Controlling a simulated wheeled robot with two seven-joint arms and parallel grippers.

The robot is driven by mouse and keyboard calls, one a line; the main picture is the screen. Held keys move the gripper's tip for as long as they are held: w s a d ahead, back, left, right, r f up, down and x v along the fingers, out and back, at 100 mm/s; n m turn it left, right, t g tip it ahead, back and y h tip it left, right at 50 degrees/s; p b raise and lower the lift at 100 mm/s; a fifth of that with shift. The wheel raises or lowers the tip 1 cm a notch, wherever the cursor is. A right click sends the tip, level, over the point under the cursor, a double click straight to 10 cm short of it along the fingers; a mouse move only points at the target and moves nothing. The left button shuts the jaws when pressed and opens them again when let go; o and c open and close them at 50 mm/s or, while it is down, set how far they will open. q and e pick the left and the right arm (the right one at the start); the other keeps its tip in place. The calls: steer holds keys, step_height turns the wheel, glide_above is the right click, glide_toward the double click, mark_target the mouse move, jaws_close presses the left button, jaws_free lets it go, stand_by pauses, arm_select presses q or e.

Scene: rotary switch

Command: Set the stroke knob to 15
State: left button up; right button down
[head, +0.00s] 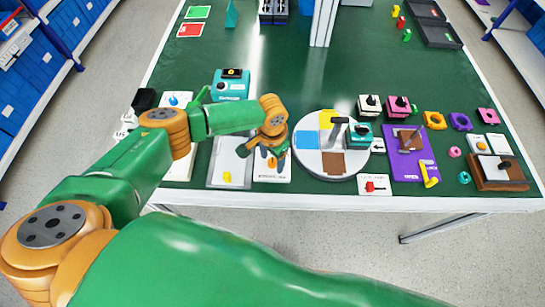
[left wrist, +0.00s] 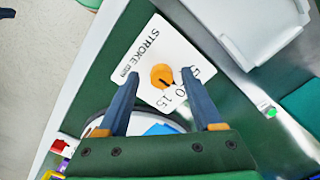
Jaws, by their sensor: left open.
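The stroke panel (left wrist: 150,50) is a white plate marked "STROKE mm", with an orange round knob (left wrist: 162,76) that has a black pointer mark. The mark lies on the knob's side toward the printed 15, but its exact reading is hard to tell. In the head view the panel (head: 273,178) lies at the table's front, partly hidden by my left gripper (head: 258,153). In the left wrist view my left gripper (left wrist: 160,74) is open, its blue fingers on either side of the knob. I cannot tell whether they touch it. My right gripper is out of view.
A round turntable (head: 302,160) with coloured sectors stands close to the panel's right. A grey tray (head: 216,176) lies to its left. Several other switches and small parts stand to the right. The table's middle (head: 300,75) is largely clear.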

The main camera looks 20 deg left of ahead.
arm_select(q)
steer(key=shift+w+f, duration=0.25)
steer(key=shift+w, duration=0.05)
steer(key=shift+s+r, duration=0.1)
steer(key=shift+s, duration=0.05)
jaws_close()
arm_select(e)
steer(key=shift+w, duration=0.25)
arm_select(q)
steer(key=shift+m, duration=0.3)
steer(key=m, duration=0.3)
steer(key=shift+m+p, duration=0.3)
steer(key=shift+m, duration=2.3)
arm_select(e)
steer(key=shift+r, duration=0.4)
